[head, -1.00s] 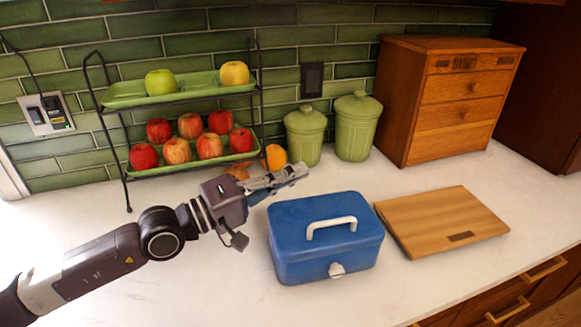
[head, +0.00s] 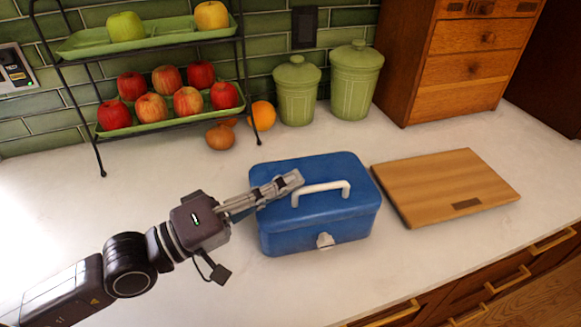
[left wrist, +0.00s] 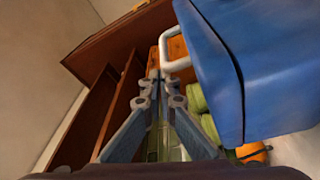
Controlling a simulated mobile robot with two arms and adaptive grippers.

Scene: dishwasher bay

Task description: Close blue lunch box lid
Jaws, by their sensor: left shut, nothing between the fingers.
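The blue lunch box (head: 318,232) stands on the white counter, and its blue lid (head: 355,178) lies down over the body. A white handle (head: 321,191) is on top of the lid and a white latch (head: 325,240) is on the front. My left gripper (head: 294,180) is shut and empty, over the left part of the lid beside the handle; I cannot tell if it touches the lid. In the left wrist view the shut fingers (left wrist: 155,80) point past the lunch box (left wrist: 262,60), close to its white handle (left wrist: 174,52). My right gripper is out of view.
A wooden cutting board (head: 446,185) lies right of the box. Two green canisters (head: 355,82), a wooden drawer cabinet (head: 455,60) and a wire fruit rack (head: 90,100) stand behind. An orange (head: 262,115) and an onion (head: 220,137) lie near the rack.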

